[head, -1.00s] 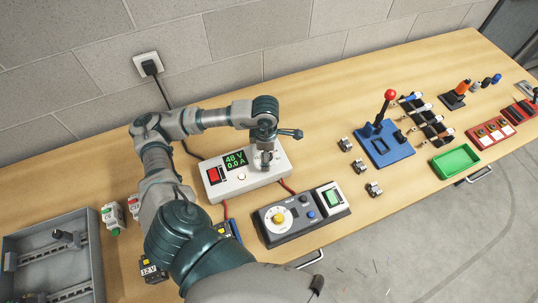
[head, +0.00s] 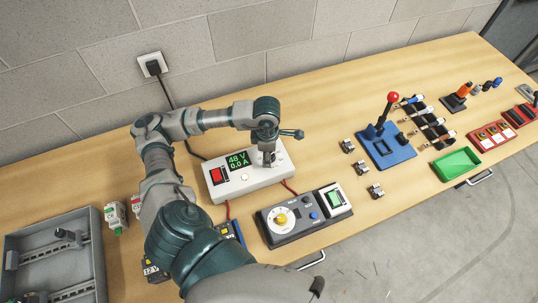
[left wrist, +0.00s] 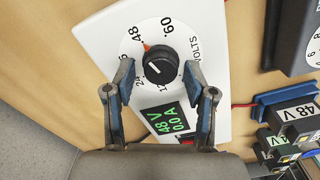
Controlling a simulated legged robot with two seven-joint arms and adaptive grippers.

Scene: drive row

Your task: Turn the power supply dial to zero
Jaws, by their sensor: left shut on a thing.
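The power supply (head: 262,181) is a white box on the bench with a red switch and a green display reading 48 V and 0.0 A. Its black dial (left wrist: 160,66) sits on a round white scale marked in volts, seen in the left wrist view. An orange mark on the scale is near 48. My left gripper (head: 267,158) is over the power supply's right part. My right gripper is not in view.
A dark control box with a yellow knob (head: 281,219) stands in front of the supply. A blue lever stand (head: 387,147) and a green tray (head: 457,163) are to the right. A grey enclosure (head: 50,222) is at the left. A cable runs to a wall socket (head: 152,64).

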